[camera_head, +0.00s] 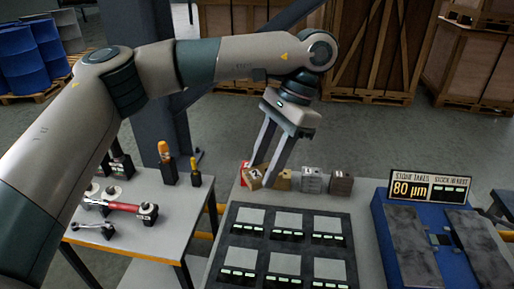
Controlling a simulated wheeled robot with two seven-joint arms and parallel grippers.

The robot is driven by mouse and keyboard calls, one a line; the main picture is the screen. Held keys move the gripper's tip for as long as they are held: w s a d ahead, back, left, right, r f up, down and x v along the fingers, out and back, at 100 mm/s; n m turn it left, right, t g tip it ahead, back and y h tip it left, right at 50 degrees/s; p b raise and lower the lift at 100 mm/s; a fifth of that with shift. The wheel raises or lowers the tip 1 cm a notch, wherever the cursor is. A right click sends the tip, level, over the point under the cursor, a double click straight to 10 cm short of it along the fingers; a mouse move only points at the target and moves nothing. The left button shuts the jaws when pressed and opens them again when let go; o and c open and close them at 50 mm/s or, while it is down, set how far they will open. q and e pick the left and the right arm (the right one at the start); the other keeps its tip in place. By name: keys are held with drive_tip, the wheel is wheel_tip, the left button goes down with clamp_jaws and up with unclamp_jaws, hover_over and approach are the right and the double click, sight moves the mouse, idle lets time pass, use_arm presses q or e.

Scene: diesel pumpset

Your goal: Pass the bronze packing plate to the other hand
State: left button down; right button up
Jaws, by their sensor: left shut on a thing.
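My left gripper (260,176) reaches down from the upper right of its arm to the back edge of the table. Its two long fingers are shut on a small tan-bronze block with a pale label (254,181), which looks like the bronze packing plate. The block sits slightly tilted between the fingertips, and the fingers hide part of it. I cannot tell whether it still touches the table. My right gripper is not in view.
Red (244,171), gold (284,181), grey (311,181) and brown (341,184) blocks stand close by in a row. A dark panelled tray (286,250) lies in front. A blue case with a sign (402,240) stands right; a tool table (120,215) stands left.

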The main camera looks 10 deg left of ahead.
use_arm(q)
drive_tip(key=d+f+m+t, duration=0.1)
drive_tip(key=d+f+m, duration=0.2)
drive_tip(key=f, duration=0.3)
drive_tip(key=shift+f+m+y, duration=0.3)
drive_tip(key=shift+f+m, duration=0.05)
drive_tip(key=shift+m, duration=0.15)
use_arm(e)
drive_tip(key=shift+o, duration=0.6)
